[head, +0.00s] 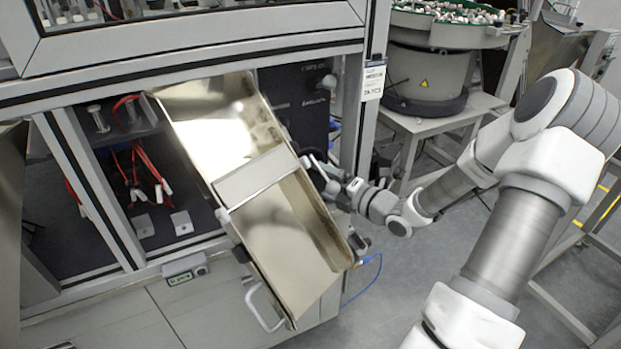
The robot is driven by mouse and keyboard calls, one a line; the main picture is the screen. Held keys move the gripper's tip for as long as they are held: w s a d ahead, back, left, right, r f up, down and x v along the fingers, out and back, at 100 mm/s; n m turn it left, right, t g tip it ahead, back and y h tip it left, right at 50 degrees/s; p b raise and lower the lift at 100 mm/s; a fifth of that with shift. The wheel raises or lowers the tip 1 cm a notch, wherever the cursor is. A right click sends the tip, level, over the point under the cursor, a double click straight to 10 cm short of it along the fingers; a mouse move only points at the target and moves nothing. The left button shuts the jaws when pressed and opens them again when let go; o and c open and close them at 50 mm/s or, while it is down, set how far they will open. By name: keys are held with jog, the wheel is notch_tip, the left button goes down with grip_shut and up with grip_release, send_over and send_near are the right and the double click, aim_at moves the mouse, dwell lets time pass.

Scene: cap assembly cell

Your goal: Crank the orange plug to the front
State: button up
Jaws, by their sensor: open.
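I cannot make out an orange plug in the head view. My gripper (318,170) is open, just right of the tilted metal chute (285,232) and in front of the dark panel inside the machine. Its fingers are small in the picture and partly hidden by the chute's upper right edge. I see nothing held between them.
Red hoses (140,170) and small metal blocks (181,222) are in the open bay at left. A bowl feeder (428,75) stands at back right. Bare floor lies right of the cabinet.

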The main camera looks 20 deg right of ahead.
jog(key=shift+x, duration=1.25)
jog(key=c, duration=1.2)
jog(key=shift+o, duration=0.2)
jog(key=m+b, duration=0.1)
jog(key=m, duration=0.1)
jog(key=shift+m+t+y+b, duration=0.3)
jog(key=shift+t, duration=0.1)
jog(key=shift+r+m+t+b, duration=0.2)
jog(key=shift+m+t+b, duration=0.45)
jog(key=shift+m, duration=0.95)
